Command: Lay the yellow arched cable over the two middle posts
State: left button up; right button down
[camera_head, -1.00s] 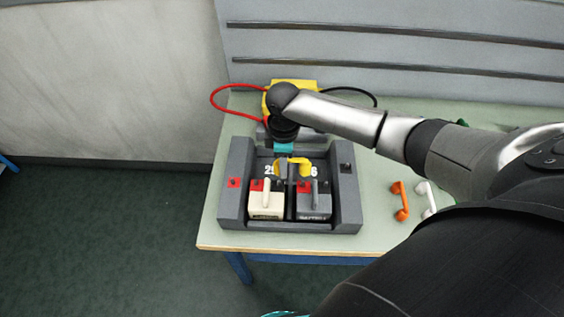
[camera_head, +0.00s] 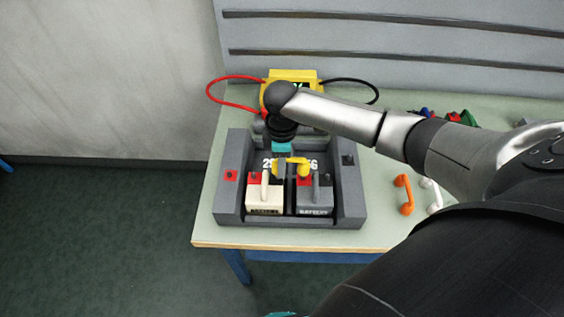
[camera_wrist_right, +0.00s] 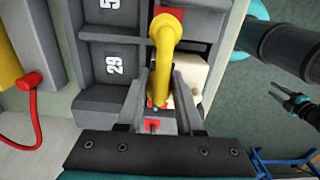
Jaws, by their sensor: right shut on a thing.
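The yellow arched cable (camera_head: 300,166) is in my right gripper (camera_head: 283,158), above the back part of the two batteries. The right wrist view shows it from above, with one end between the fingers (camera_wrist_right: 157,100) of my right gripper. The cream battery (camera_head: 264,196) stands on the left in the grey tray (camera_head: 226,205). The grey battery (camera_head: 314,198) stands beside it. Red and black terminals show on top, but the cable and gripper partly hide the middle posts. I cannot tell whether the cable touches them. My left gripper (camera_wrist_right: 291,98) seems to show at the right in the wrist view, its opening unclear.
A yellow tester (camera_head: 292,76) with a red cable (camera_head: 213,90) and a black cable (camera_head: 372,90) stands behind the tray. Orange (camera_head: 404,194) and white (camera_head: 433,197) arched pieces lie to the right. Coloured items (camera_head: 455,116) lie at the back right.

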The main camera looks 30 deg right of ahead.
jog(key=shift+p, duration=0.45)
jog(key=shift+f, duration=0.25)
dwell(0.4)
jog(key=shift+f+b, duration=0.9)
jog(key=shift+f, duration=0.3)
grip_release()
dwell(0.4)
